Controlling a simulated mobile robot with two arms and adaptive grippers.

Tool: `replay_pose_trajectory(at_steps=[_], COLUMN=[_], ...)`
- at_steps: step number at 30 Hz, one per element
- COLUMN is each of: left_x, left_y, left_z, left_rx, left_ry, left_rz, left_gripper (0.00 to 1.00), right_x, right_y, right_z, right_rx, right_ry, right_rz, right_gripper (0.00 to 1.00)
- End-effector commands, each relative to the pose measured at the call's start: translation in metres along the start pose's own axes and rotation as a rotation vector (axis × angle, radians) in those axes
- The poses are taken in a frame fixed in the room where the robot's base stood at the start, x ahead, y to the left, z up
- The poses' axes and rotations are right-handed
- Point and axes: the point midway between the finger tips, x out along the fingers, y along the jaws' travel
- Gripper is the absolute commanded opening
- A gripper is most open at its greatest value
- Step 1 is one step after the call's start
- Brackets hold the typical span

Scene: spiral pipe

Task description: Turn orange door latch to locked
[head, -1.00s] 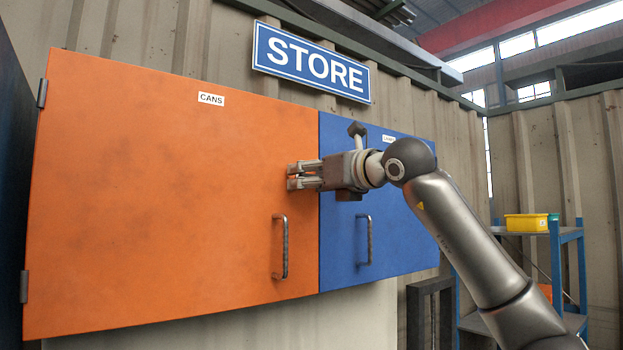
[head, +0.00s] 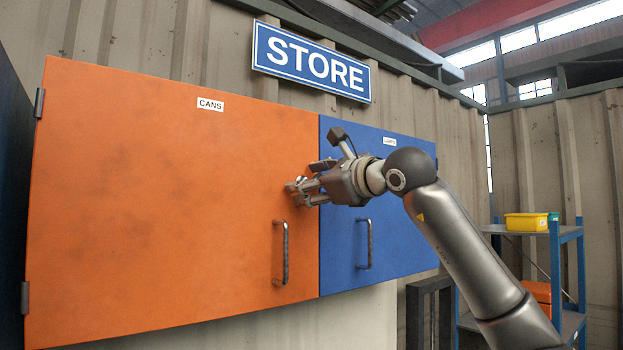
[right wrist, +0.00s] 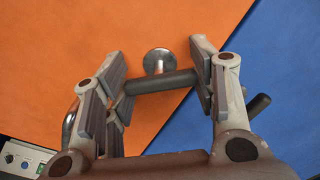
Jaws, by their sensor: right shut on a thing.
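The orange door (head: 150,200), labelled CANS, is closed flat on the wall. Its latch, a metal bar (right wrist: 160,82) on a round stem (right wrist: 158,60), shows in the right wrist view near the seam with the blue door. My right gripper (head: 298,190) is at the orange door's right edge, above its pull handle (head: 281,252). It also shows in the right wrist view (right wrist: 158,76), with the latch bar between its fingers, and it is shut on the bar. The gripper is rolled to a tilt. In the head view it hides most of the latch. My left gripper is not in view.
The blue door (head: 400,240) adjoins on the right, with its own pull handle (head: 364,243). A STORE sign (head: 311,61) hangs above. A blue shelf rack (head: 555,270) with a yellow bin (head: 526,222) stands at the right.

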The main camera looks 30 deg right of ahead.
Motion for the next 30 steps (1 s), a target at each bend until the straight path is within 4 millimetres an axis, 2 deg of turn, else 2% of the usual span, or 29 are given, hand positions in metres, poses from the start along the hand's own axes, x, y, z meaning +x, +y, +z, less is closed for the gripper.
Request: replay_pose_trajectory(at_steps=[15, 30], left_x=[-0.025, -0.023], left_y=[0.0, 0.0], left_z=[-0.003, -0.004], left_rx=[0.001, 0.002], left_ry=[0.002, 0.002], left_rz=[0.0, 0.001], left_gripper=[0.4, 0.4], right_x=[0.0, 0.0], right_y=[-0.001, 0.0], right_z=[0.001, 0.0], right_rx=[-0.474, -0.485], right_ry=[0.0, 0.0], right_rz=[-0.001, 0.0], right_gripper=[0.28, 0.28])
